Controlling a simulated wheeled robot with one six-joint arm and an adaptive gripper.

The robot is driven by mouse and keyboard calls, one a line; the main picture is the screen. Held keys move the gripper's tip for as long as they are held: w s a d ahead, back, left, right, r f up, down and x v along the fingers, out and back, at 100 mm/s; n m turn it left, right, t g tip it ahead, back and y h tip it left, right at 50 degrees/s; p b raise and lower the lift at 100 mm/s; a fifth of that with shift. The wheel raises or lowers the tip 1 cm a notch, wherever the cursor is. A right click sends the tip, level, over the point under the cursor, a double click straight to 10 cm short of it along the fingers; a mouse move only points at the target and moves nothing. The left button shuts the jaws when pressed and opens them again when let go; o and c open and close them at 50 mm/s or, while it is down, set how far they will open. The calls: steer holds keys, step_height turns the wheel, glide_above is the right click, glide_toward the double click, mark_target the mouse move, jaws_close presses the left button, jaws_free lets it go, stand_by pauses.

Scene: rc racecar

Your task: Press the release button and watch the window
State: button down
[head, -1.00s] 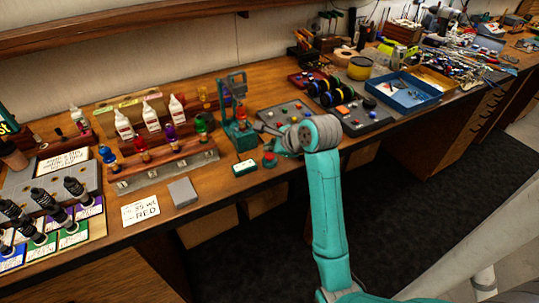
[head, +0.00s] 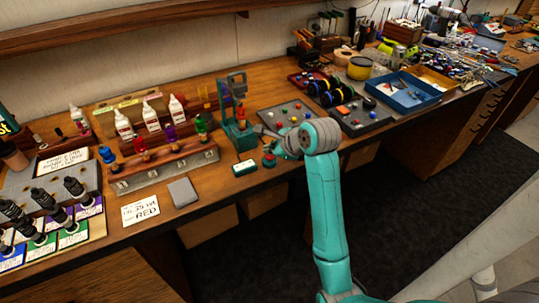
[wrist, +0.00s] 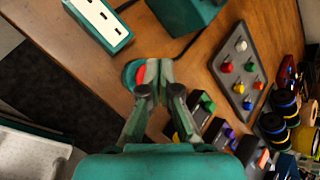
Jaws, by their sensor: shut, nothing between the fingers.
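The red release button (wrist: 141,75) on its round teal base shows in the wrist view, partly covered by my fingertips. In the head view, its base (head: 269,161) stands at the bench's front edge. My gripper (wrist: 157,72) is shut and empty, its tips over the right part of the button. In the head view, my gripper (head: 271,148) is just above the button; contact cannot be told.
A teal press-like stand (head: 238,125) is behind the box. A grey tray of coloured knobs (wrist: 240,68) lies to the right. A grey block (head: 183,192) and a card reading RED (head: 141,212) lie to the left.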

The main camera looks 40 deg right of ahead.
mark_target(270, 156)
steer(key=shift+f, duration=0.55)
stand_by(0.9)
steer(key=shift+r, duration=3.5)
